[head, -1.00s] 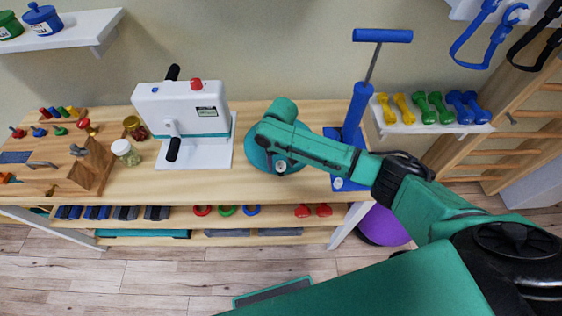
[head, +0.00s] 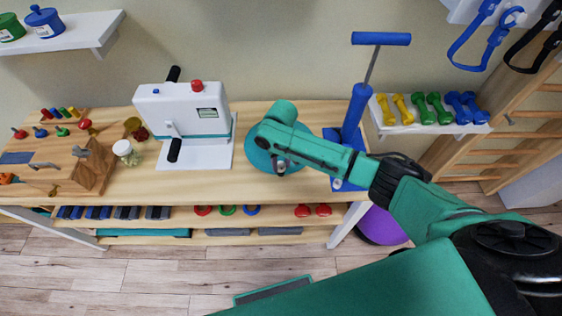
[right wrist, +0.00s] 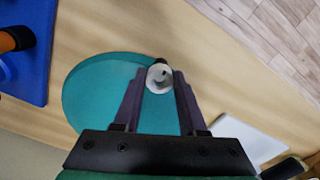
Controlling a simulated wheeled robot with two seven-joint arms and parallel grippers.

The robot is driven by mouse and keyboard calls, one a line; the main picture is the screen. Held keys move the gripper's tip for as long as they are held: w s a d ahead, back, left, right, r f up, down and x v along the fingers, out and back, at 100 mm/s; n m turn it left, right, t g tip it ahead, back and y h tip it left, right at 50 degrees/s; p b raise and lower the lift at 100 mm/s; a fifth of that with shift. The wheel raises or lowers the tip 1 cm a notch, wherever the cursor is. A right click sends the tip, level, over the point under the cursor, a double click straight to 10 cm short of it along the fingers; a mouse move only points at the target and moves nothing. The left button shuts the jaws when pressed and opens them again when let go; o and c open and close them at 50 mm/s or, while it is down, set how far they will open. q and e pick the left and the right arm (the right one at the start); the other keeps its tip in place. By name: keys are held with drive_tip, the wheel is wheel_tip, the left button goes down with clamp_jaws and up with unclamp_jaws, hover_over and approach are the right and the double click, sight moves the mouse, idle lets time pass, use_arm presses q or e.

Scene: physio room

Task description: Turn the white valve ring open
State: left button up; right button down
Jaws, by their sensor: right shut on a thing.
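The white valve ring (right wrist: 159,77) sits near the edge of a round teal cushion (right wrist: 95,100), which lies flat on the wooden bench. My right gripper (right wrist: 161,82) is shut on the ring, one dark finger on each side, in the right wrist view. In the head view the cushion (head: 259,158) is partly covered by my right arm, and my right gripper (head: 279,166) reaches down at its front edge. The ring is mostly hidden there by the gripper. My left gripper is not in view.
A blue pump (head: 354,128) stands close to the right of the cushion. A white hand-crank machine (head: 183,115) stands to its left. The bench front beside the cushion is clear.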

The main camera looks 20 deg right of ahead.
drive_tip(key=n+p, duration=0.1)
drive_tip(key=n, duration=0.2)
drive_tip(key=shift+r, duration=0.1)
drive_tip(key=shift+n+p, duration=0.45)
drive_tip(key=shift+n, duration=0.85)
drive_tip(key=shift+w, duration=0.1)
drive_tip(key=shift+c, duration=2.3)
unclamp_jaws()
